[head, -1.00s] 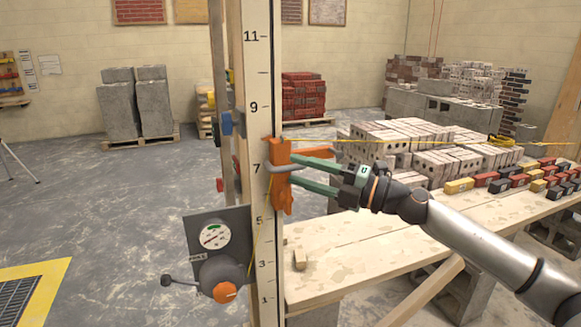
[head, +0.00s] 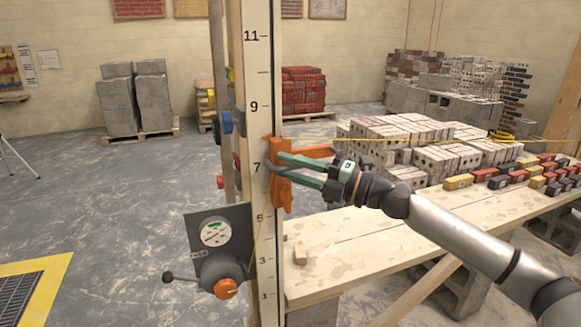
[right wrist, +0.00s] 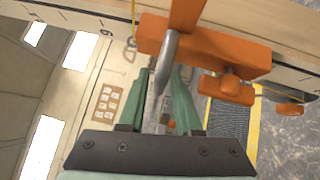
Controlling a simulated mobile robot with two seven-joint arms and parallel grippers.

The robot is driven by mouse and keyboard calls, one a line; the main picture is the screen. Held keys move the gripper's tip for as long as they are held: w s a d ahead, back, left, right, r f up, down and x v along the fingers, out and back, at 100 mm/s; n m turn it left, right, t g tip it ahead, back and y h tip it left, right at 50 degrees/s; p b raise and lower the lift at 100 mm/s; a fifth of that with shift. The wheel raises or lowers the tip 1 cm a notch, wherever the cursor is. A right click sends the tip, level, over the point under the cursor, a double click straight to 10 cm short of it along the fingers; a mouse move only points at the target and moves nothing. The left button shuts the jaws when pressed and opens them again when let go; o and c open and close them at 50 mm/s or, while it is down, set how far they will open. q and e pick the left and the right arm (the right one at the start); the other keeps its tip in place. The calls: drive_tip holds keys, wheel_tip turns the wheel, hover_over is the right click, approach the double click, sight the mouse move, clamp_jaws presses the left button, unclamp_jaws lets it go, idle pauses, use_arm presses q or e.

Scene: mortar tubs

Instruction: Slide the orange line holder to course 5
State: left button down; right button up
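The orange line holder (head: 281,175) sits on the upright scale board (head: 262,90), level with about the 7 mark. A grey bent bar (right wrist: 168,70) crosses its front as a handle. My right gripper (head: 275,163), with green fingers, reaches the holder from the right. In the right wrist view its fingers (right wrist: 161,75) stand on either side of the grey bar, with a gap still showing. The 5 mark (head: 259,218) is below the holder. My left gripper is not in view.
A gauge box (head: 212,232) with an orange knob (head: 225,288) is fixed low on the post. A wooden bench (head: 350,250) stands right of it, with pale bricks (head: 400,140) behind and coloured blocks (head: 500,183) on it. A yellow line runs right from the holder.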

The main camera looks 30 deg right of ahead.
clamp_jaws()
idle(1.1)
